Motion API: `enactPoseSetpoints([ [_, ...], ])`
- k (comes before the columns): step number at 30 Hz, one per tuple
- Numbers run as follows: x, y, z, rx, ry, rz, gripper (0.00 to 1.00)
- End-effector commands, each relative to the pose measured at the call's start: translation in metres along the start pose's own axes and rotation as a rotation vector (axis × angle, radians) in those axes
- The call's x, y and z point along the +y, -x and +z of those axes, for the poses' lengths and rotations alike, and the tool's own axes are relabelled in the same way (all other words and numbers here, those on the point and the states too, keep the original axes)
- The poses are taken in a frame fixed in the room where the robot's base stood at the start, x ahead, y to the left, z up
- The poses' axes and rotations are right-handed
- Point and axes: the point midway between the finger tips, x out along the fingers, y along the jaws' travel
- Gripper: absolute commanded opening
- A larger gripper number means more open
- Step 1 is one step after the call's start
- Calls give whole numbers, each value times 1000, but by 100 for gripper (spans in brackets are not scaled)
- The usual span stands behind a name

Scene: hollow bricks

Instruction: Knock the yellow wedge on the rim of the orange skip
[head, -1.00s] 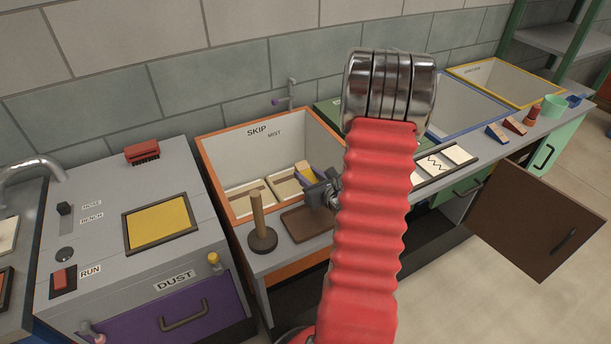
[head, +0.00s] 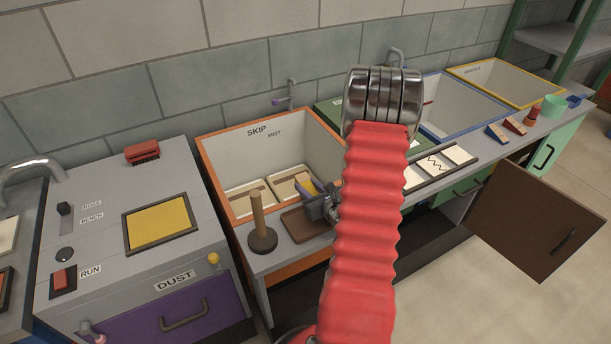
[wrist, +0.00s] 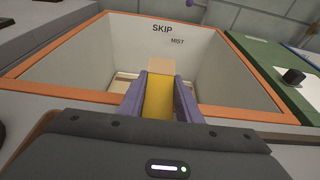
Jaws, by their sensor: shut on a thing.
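The yellow wedge (wrist: 159,97) is between the two purple-grey fingers of my gripper (wrist: 159,100) in the wrist view, with a tan face at its far end. My gripper (head: 314,196) is shut on it, low at the front side of the orange skip (head: 225,215). In the wrist view the skip's orange rim (wrist: 240,113) runs behind and to both sides of the fingers. The wedge's far end shows against the skip's inside. I cannot tell whether the wedge touches the rim. My red arm hides part of the skip's right side in the head view.
A wooden peg on a dark round base (head: 262,225) stands just left of my gripper. A brown board (head: 298,228) lies on the ledge beside it. Pale blocks (head: 250,201) lie inside the skip. A brown cupboard door (head: 536,220) hangs open at right.

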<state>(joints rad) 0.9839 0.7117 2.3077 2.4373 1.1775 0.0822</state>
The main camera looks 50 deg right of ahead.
Motion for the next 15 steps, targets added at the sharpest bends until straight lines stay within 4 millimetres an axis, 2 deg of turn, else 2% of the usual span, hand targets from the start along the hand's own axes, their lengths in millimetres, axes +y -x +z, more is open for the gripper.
enactPoseSetpoints([
  [1,0,-2,-5,1,-1,0,6],
  [8,0,0,-1,-1,1,0,6],
  [15,0,5,17,-2,2,0,6],
])
